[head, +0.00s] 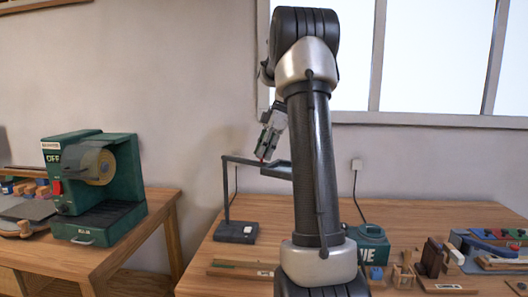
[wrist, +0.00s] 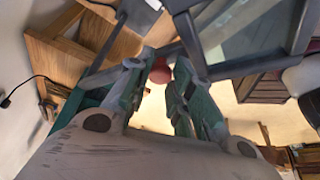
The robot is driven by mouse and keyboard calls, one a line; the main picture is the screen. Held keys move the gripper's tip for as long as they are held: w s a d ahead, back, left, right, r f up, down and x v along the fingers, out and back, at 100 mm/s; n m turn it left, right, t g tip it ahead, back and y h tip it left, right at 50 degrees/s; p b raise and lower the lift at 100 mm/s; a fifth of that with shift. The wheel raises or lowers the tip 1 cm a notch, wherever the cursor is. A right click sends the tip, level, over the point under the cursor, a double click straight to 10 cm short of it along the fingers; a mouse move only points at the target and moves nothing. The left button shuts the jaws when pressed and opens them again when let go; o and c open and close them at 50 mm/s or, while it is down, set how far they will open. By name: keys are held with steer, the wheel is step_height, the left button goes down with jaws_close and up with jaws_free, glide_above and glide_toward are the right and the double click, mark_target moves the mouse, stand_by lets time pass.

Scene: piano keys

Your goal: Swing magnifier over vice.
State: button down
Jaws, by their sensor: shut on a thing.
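The magnifier stands on the right-hand bench. Its dark base (head: 236,232) carries a thin upright post and a level arm (head: 240,160) that ends in a dark rectangular lens frame (head: 277,171). The frame and its pane also show large in the wrist view (wrist: 245,62). My gripper (head: 264,154) is at the near end of the frame, above the bench. In the wrist view its fingers (wrist: 163,84) are closed around a red knob (wrist: 160,70) beside the frame. I cannot make out the vice; my arm hides part of the bench.
A green glue container (head: 370,246) stands right of my arm, with wooden blocks and tools farther right. A green grinder-like machine (head: 95,185) sits on the left bench (head: 125,240). A wall and window stand behind. Bare bench top (head: 272,215) lies right of the magnifier base.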

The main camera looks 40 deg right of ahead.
steer(key=c, duration=1.2)
jaws_free()
steer(key=shift+w+d+r, duration=0.1)
steer(key=shift+w+r, duration=0.05)
steer(key=v, duration=1.2)
